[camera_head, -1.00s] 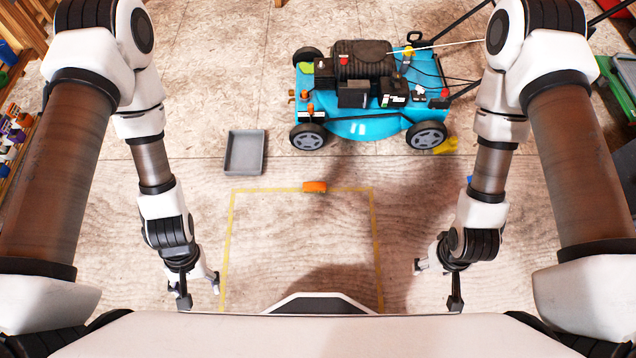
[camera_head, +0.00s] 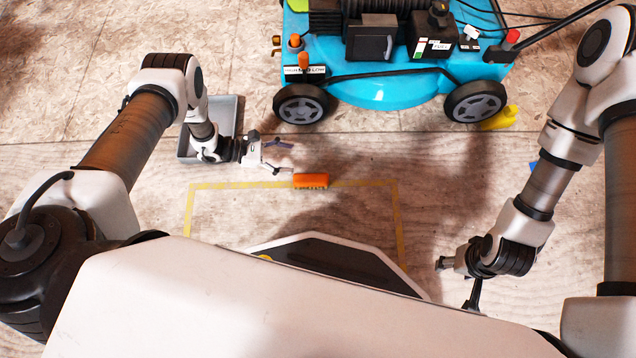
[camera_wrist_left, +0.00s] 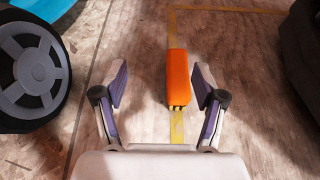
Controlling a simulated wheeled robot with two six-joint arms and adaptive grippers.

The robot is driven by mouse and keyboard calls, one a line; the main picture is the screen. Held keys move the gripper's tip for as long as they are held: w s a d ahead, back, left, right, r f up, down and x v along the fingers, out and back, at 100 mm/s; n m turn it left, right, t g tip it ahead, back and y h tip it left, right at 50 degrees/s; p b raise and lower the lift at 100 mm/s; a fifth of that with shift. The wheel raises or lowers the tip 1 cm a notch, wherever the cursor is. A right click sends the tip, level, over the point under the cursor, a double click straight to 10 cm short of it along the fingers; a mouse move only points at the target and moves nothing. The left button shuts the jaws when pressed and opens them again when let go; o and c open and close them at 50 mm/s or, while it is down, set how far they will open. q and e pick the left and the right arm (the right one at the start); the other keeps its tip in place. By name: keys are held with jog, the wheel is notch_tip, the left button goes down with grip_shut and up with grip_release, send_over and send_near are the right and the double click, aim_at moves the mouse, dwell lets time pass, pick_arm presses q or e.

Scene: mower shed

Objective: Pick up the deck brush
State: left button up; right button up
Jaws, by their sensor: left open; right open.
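The deck brush (camera_head: 310,181) is a small orange block lying on the floor, across the far line of the yellow tape outline. In the left wrist view the orange brush (camera_wrist_left: 178,75) lies ahead, between the lines of my two fingers, with bristle ends at its near end. My left gripper (camera_head: 284,157) is open and empty, just left of the brush and apart from it. Its spread fingers also show in the left wrist view (camera_wrist_left: 160,92). My right gripper (camera_head: 457,284) is open and empty at the lower right, far from the brush.
A blue mower (camera_head: 395,85) stands behind the brush, its front wheel (camera_head: 301,104) close to my left gripper. A grey tray (camera_head: 228,118) lies partly behind my left arm. A yellow object (camera_head: 499,119) sits by the mower's right wheel. The floor inside the yellow tape (camera_head: 230,186) is mostly clear.

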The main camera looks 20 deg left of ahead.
pick_arm(q)
jog(key=b, duration=0.1)
send_near(306, 178)
jog(key=x, duration=0.3)
jog(key=shift+w+r, duration=0.2)
jog(key=b+x, duration=0.1)
jog(key=x, duration=0.1)
jog(key=b+x, duration=0.1)
jog(key=x, duration=0.1)
jog(key=b+x, duration=0.1)
jog(key=x, duration=0.2)
jog(key=shift+s+f+b, duration=0.25)
jog(key=shift+f+b, duration=0.15)
jog(key=shift+w+d, duration=0.1)
jog(key=shift+d, duration=0.05)
jog(key=shift+r, duration=0.1)
pick_arm(e)
notch_tip(306, 178, down, 7)
pick_arm(q)
jog(key=c, duration=1.3)
pick_arm(e)
jog(key=shift+r, duration=0.1)
